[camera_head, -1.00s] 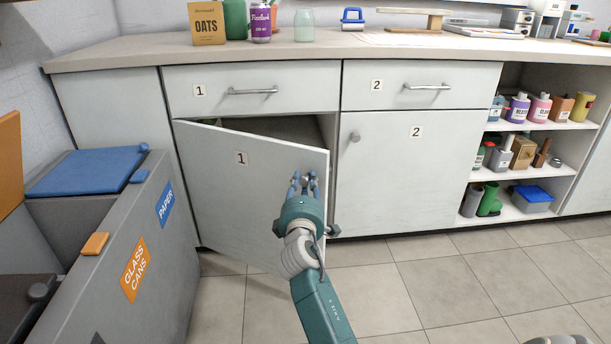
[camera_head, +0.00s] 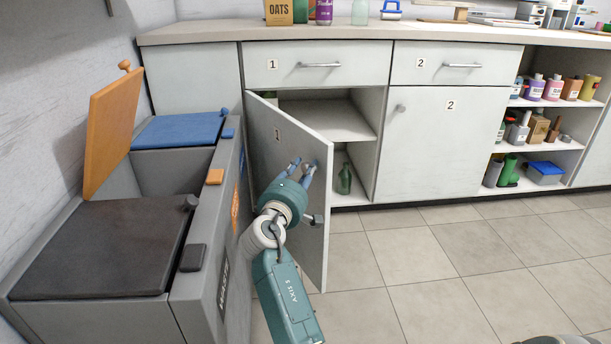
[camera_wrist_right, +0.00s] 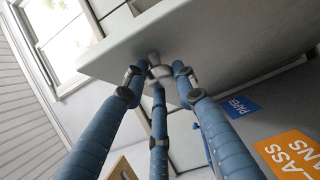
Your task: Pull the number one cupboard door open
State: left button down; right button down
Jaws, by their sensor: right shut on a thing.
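The number one cupboard door (camera_head: 297,140) is a pale grey panel with a "1" label, hinged at its left. It stands wide open, swung out toward me and the bins. My right gripper (camera_head: 305,166) is at the upper free-edge side of its front face, shut on the door's round knob. In the right wrist view the blue fingers close around the knob (camera_wrist_right: 160,71) against the door panel (camera_wrist_right: 215,40). In the head view the fingers mostly hide the knob. My left gripper is not in view.
The open cupboard shows a shelf (camera_head: 335,120) and a green bottle (camera_head: 344,180). A grey bin unit with a raised orange lid (camera_head: 110,125) and a blue lid (camera_head: 178,129) stands close left of the door. Tiled floor (camera_head: 420,250) to the right is clear.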

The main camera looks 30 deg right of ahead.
jog(key=shift+w+a+r, duration=0.2)
jog(key=shift+w+a, duration=0.35)
jog(key=shift+a, duration=0.2)
jog(key=c, duration=1.6)
grip_release()
jog(key=shift+o, duration=0.8)
jog(key=shift+w+f, duration=0.3)
jog(key=shift+s, duration=0.1)
jog(key=shift+s+d, duration=0.15)
jog(key=shift+d, duration=0.05)
